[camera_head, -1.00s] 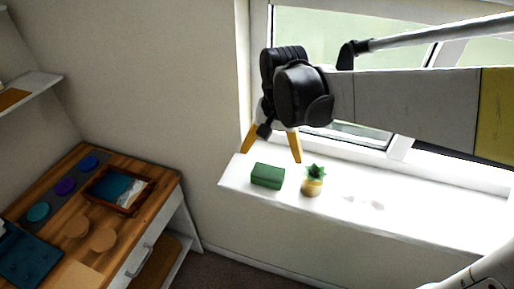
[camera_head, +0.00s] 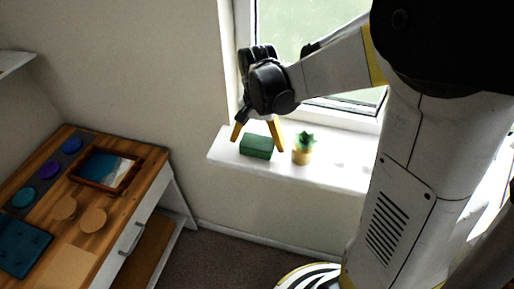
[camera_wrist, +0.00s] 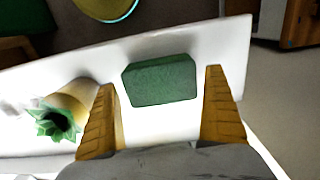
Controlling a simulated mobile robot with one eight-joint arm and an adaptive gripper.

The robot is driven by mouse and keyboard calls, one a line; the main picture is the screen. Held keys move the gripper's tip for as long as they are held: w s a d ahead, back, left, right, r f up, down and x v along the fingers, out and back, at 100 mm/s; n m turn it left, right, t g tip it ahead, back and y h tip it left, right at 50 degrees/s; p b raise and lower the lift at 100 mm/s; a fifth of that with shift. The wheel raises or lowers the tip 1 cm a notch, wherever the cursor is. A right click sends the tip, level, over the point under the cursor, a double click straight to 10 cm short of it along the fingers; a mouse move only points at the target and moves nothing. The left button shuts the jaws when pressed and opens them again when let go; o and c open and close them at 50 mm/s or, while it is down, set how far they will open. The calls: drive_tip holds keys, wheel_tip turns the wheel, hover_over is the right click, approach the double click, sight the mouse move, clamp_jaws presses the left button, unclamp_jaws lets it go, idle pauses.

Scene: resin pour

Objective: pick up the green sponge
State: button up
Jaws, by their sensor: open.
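The green sponge (camera_head: 256,146) is a dark green block on the white windowsill, near the sill's left end. It also shows in the wrist view (camera_wrist: 161,81), lying ahead of and between the two fingers. My gripper (camera_head: 258,144) is open and empty, with its yellow fingers pointing down over the sill around the sponge's place in the head view. In the wrist view my gripper (camera_wrist: 165,92) has a finger to each side of the sponge, with a gap on both sides. I cannot tell how far the fingertips are above the sill.
A small potted succulent (camera_head: 302,150) stands just right of the sponge; in the wrist view the plant (camera_wrist: 62,115) is close beside the left finger. The window frame (camera_head: 345,112) rises behind. A wooden desk (camera_head: 105,215) with coasters and a tray stands at left.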

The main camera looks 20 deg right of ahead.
sight(262, 142)
wheel_tip(262, 142, down, 2)
drive_tip(key=shift+r, duration=0.1)
drive_tip(key=c, duration=0.7)
drive_tip(key=shift+r, duration=0.5)
drive_tip(key=r, duration=0.1)
drive_tip(key=r+p, duration=0.1)
drive_tip(key=r, duration=0.1)
drive_tip(key=d+r+p, duration=0.1)
drive_tip(key=shift+s+d+r, duration=0.1)
drive_tip(key=shift+s+r, duration=0.05)
drive_tip(key=shift+s, duration=0.2)
drive_tip(key=s+d+r+p, duration=0.1)
drive_tip(key=d, duration=0.1)
drive_tip(key=s+d+r+p, duration=0.1)
drive_tip(key=s+d+r, duration=0.1)
drive_tip(key=d, duration=0.1)
drive_tip(key=s+d+r+p, duration=0.1)
drive_tip(key=s+d+r, duration=0.1)
drive_tip(key=d, duration=0.1)
drive_tip(key=shift+d+r, duration=0.1)
drive_tip(key=shift+r, duration=0.1)
drive_tip(key=shift+s+d+r, duration=0.15)
drive_tip(key=shift+d, duration=0.15)
